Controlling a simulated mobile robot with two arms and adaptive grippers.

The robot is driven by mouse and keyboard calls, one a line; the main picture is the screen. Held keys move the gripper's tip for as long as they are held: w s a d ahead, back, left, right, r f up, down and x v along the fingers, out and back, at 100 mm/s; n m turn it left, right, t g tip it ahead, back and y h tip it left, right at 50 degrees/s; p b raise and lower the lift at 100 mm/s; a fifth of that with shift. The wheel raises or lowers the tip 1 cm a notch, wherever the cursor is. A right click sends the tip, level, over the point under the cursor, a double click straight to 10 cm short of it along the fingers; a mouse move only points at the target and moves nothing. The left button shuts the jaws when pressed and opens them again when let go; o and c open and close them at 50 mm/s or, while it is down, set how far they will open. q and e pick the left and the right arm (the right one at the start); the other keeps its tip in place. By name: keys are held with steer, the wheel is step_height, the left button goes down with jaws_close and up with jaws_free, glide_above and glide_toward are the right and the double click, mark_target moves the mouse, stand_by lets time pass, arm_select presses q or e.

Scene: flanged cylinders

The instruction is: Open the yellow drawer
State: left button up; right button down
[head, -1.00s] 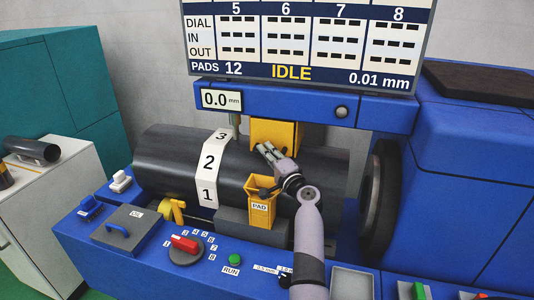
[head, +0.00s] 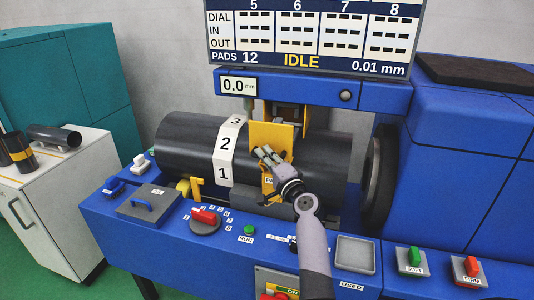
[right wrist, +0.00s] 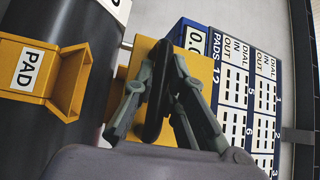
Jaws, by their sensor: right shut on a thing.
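The yellow drawer (head: 260,134) sits under the blue beam, above the dark roller. It stands out from its housing, with a gap and yellow parts (head: 290,112) showing behind its front. My right gripper (head: 264,153) is in front of it. In the right wrist view the gripper (right wrist: 160,85) is shut on a dark, elongated piece (right wrist: 157,110), seemingly the drawer's handle, against the yellow front (right wrist: 203,68). The fingers hide part of the front. My left gripper is not in view.
A yellow PAD holder (right wrist: 75,82) is beside the drawer in the right wrist view. The dark roller (head: 185,140) carries a numbered white strip (head: 225,145). The blue console (head: 130,220) with knobs and buttons lies below. A display board hangs above.

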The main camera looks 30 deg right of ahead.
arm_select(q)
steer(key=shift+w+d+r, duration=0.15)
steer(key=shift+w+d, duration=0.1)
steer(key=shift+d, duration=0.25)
arm_select(e)
steer(key=shift+s+a, duration=0.65)
steer(key=shift+a, duration=0.1)
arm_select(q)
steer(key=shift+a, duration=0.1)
arm_select(e)
steer(key=c, duration=1.6)
jaws_free()
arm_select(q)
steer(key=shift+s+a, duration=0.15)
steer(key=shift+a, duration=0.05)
arm_select(e)
steer(key=s+f, duration=0.1)
steer(key=s, duration=1.1)
steer(key=shift+a+f, duration=0.3)
steer(key=shift+a, duration=0.1)
